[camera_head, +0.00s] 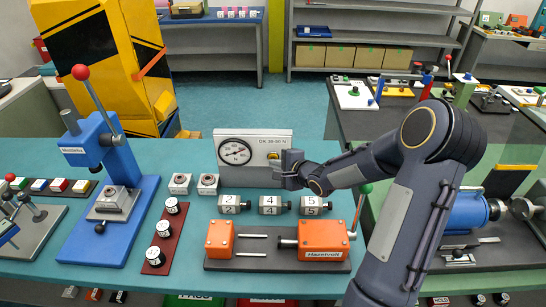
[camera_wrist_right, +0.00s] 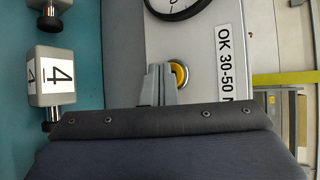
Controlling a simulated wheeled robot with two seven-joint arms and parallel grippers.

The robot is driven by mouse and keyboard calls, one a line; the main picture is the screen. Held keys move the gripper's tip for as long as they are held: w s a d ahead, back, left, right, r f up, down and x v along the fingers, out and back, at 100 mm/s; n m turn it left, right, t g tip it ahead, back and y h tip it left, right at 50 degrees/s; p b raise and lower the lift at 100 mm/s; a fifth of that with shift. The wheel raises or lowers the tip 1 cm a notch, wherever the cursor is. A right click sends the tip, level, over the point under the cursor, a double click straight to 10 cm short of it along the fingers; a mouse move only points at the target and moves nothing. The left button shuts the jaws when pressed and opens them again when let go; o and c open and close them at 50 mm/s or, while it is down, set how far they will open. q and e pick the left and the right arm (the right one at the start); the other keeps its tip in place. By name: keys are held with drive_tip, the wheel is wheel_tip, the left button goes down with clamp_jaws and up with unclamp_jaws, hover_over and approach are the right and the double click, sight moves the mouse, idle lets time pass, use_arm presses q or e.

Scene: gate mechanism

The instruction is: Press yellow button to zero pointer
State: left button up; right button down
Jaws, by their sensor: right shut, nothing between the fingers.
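The force gauge is a light grey box (camera_head: 228,177) standing on the teal bench, with a round white dial (camera_head: 235,152) and an "OK 30-50 N" label. The dial's pointer is too small to read. The yellow button (camera_head: 273,156) sits on the box's front, right of the dial; it also shows in the wrist view (camera_wrist_right: 181,74), partly hidden by my fingers. My right gripper (camera_head: 283,165) is shut and empty, its fingertips close beside the button. I cannot tell whether they touch it. In the wrist view the fingers (camera_wrist_right: 158,80) overlap the button's edge. My left gripper is not in view.
Several numbered grey blocks (camera_head: 271,205) stand just in front of the gauge. An orange clamp (camera_head: 321,236) is nearer. A blue lever press (camera_head: 115,220) stands at left, beside a dark red strip with white knobs (camera_head: 163,239). Some teal bench surface between them is bare.

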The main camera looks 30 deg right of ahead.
drive_tip(key=shift+w+d+p, duration=0.25)
drive_tip(key=shift+w+p, duration=0.15)
drive_tip(key=shift+p, duration=0.05)
idle(0.6)
drive_tip(key=shift+s, duration=0.1)
drive_tip(key=shift+s+a, duration=0.45)
drive_tip(key=shift+s, duration=0.2)
drive_tip(key=s+a, duration=0.1)
drive_tip(key=s, duration=0.2)
drive_tip(key=s+a+b, duration=0.1)
drive_tip(key=shift+s+a, duration=0.15)
drive_tip(key=shift+a, duration=0.15)
idle(0.3)
idle(0.7)
